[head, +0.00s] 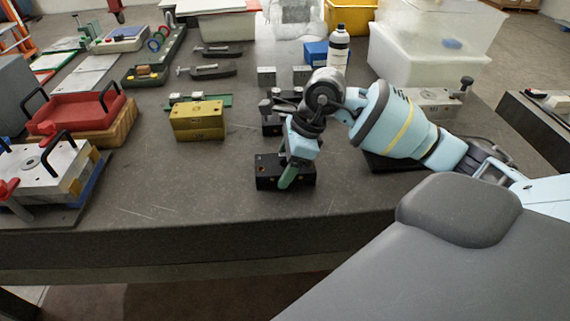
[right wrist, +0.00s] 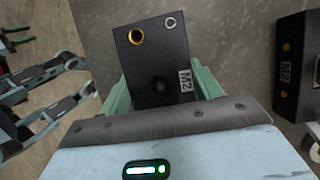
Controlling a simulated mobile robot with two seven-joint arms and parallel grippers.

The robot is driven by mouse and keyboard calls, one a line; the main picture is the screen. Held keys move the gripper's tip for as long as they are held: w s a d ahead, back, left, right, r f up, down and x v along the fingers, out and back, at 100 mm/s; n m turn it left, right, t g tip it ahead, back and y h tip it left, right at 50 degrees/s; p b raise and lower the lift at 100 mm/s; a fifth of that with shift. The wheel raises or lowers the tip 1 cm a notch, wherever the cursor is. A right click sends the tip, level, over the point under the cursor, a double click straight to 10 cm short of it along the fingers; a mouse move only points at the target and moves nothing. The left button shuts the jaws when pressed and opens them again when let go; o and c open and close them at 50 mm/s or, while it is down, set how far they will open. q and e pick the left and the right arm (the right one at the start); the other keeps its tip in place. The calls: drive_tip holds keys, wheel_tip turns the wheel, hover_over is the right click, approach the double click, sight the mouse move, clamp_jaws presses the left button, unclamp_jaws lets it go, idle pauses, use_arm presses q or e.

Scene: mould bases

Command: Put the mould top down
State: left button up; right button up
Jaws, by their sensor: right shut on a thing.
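My right gripper (head: 288,174) has green fingers and is shut on a black block marked M2 (head: 266,172), near the front of the dark table. In the right wrist view the fingers (right wrist: 160,92) press on both sides of this block (right wrist: 150,65), which shows two round holes, one brass-ringed. Whether it hangs just above the table or touches it, I cannot tell. Another black M2 block (right wrist: 290,65) stands apart at the right of the wrist view; it appears to be the dark block (head: 271,127) behind my gripper, partly hidden.
A brass block (head: 198,122) stands left of the held block. A red tray (head: 75,112) and a metal plate stack (head: 42,168) are at the left. A white bottle (head: 339,48) and clear bins (head: 425,50) stand behind.

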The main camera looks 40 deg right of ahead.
use_arm(q)
drive_tip(key=shift+s, duration=0.3)
use_arm(e)
drive_tip(key=shift+f, duration=0.1)
use_arm(q)
drive_tip(key=shift+f, duration=0.15)
use_arm(e)
drive_tip(key=shift+f, duration=0.2)
drive_tip(key=o, duration=1.6)
use_arm(q)
drive_tip(key=shift+w, duration=0.2)
drive_tip(key=shift+w, duration=0.15)
use_arm(e)
drive_tip(key=shift+r, duration=0.3)
drive_tip(key=v, duration=1)
drive_tip(key=shift+d, duration=0.1)
use_arm(q)
drive_tip(key=shift+s, duration=0.25)
use_arm(e)
drive_tip(key=shift+v, duration=0.8)
